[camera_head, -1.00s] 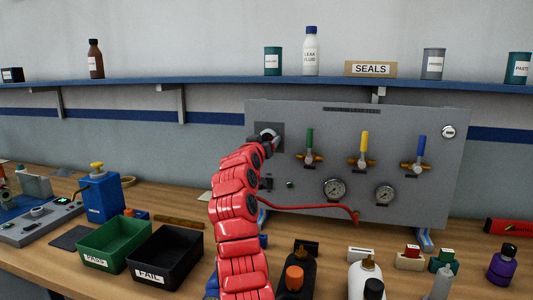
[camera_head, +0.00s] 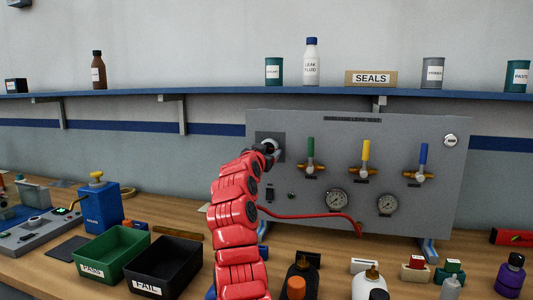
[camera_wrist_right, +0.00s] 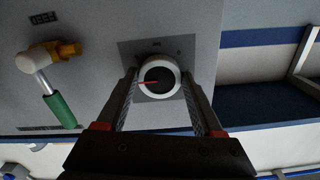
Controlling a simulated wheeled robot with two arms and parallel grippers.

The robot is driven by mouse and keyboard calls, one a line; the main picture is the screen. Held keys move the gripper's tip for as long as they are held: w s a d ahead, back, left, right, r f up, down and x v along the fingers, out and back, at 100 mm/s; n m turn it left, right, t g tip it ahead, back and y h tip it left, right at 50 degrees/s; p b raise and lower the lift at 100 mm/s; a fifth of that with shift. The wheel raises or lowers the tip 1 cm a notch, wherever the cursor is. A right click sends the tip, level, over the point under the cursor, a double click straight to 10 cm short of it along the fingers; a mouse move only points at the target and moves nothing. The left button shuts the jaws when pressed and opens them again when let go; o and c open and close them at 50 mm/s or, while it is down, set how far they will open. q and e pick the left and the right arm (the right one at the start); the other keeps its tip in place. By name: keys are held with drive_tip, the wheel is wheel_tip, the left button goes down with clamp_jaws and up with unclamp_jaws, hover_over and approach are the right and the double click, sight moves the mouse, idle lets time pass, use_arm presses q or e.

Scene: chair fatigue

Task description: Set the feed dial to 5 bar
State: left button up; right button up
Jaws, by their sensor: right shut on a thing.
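The feed dial (camera_wrist_right: 160,91) is a round knob with a white rim, a dark face and a red pointer, set on a dark square plate of the grey panel. In the right wrist view its pointer lies toward the left; the scale marks are too small to read. My right gripper (camera_wrist_right: 159,76) is shut on the dial, one finger at each side. In the head view my right gripper (camera_head: 266,148) covers part of the dial (camera_head: 272,145) at the panel's upper left. My left gripper is not in view.
The grey panel (camera_head: 360,135) carries green (camera_head: 311,148), yellow (camera_head: 366,150) and blue (camera_head: 423,154) valve levers and two gauges (camera_head: 336,200). Bins, including the black one (camera_head: 190,247), and bottles crowd the bench front.

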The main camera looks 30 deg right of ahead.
drive_tip(key=o, duration=1.4)
drive_tip(key=v, duration=1.7)
drive_tip(key=shift+s+a, duration=0.1)
drive_tip(key=shift+s, duration=0.1)
